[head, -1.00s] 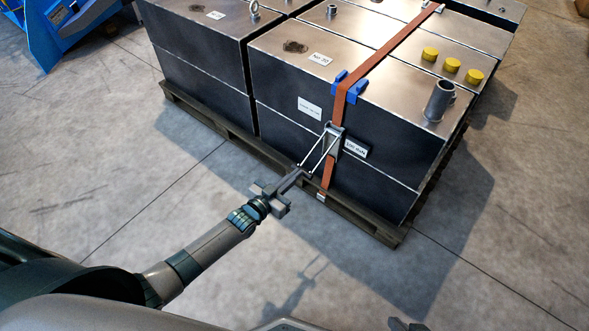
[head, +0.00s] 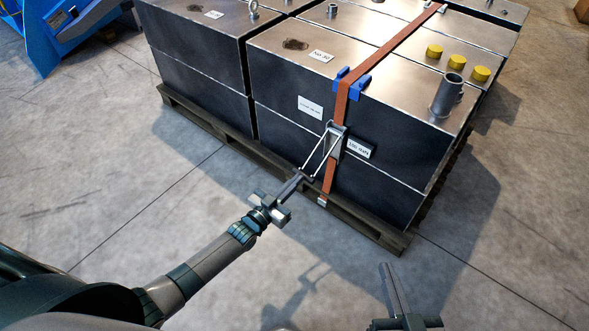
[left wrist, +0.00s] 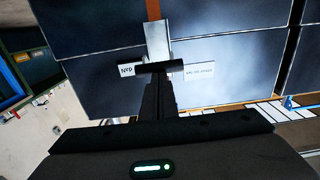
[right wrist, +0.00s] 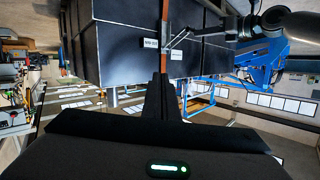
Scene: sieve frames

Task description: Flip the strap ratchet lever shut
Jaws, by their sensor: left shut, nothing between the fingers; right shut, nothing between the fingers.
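An orange strap (head: 352,92) runs over the dark metal tanks and down their front face. The silver ratchet (head: 335,140) sits on it, and its lever (head: 314,156) stands out from the tank, sloping down toward me. My left gripper (head: 299,178) is shut and empty, its tips at the lever's outer end. In the left wrist view a dark crossbar (left wrist: 160,67) lies across these tips; I cannot tell whether they touch. My right gripper (head: 386,268) is shut and empty, pointing up over the floor, clear of the ratchet. The lever also shows in the right wrist view (right wrist: 179,38).
The tanks (head: 285,135) stand on a wooden pallet (head: 235,153). Blue corner protectors (head: 362,84) sit under the strap at the top edge. Labels (head: 358,149) flank the ratchet. Blue equipment (head: 65,30) stands at the upper left. The floor in front is clear.

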